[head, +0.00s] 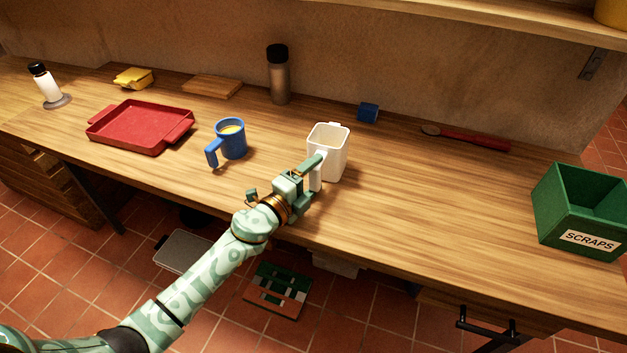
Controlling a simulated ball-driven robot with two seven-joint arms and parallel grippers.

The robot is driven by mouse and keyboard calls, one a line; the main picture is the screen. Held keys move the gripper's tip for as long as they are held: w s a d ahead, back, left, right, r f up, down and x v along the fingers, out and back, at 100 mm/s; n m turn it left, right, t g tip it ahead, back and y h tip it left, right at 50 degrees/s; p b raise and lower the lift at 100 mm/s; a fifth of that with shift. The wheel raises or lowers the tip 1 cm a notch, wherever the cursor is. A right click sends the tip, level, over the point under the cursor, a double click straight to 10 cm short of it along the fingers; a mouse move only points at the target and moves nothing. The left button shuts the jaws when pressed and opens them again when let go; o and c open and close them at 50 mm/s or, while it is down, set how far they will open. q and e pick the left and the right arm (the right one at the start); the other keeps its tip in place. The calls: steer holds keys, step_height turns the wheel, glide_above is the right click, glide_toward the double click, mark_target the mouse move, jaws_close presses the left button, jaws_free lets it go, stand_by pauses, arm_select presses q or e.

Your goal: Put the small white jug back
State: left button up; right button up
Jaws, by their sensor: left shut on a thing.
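The small white jug (337,162) is upright at the middle of the wooden counter, near its front edge. It is square-sided and open at the top, with its handle towards me. My left gripper (312,179) comes in from the lower left and is shut on the jug's handle. The fingers cover part of the handle. I cannot tell whether the jug's base touches the counter. My right gripper is not in view.
A blue mug (232,142) with yellowish contents stands left of the jug. Further left is a red tray (141,143). Behind are a dark-capped bottle (279,80), a blue block (368,113) and a red-handled utensil (470,140). A green scraps bin (556,222) stands right. The counter (430,200) between is clear.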

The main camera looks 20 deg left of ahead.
arm_select(q)
steer(key=shift+s+r, duration=0.1)
steer(key=shift+r, duration=0.1)
steer(key=shift+f, duration=0.2)
steer(key=o, duration=1.1)
steer(key=shift+f, duration=0.1)
steer(key=shift+s+f, duration=0.1)
steer(key=shift+f, duration=0.05)
steer(key=shift+v, duration=8.15)
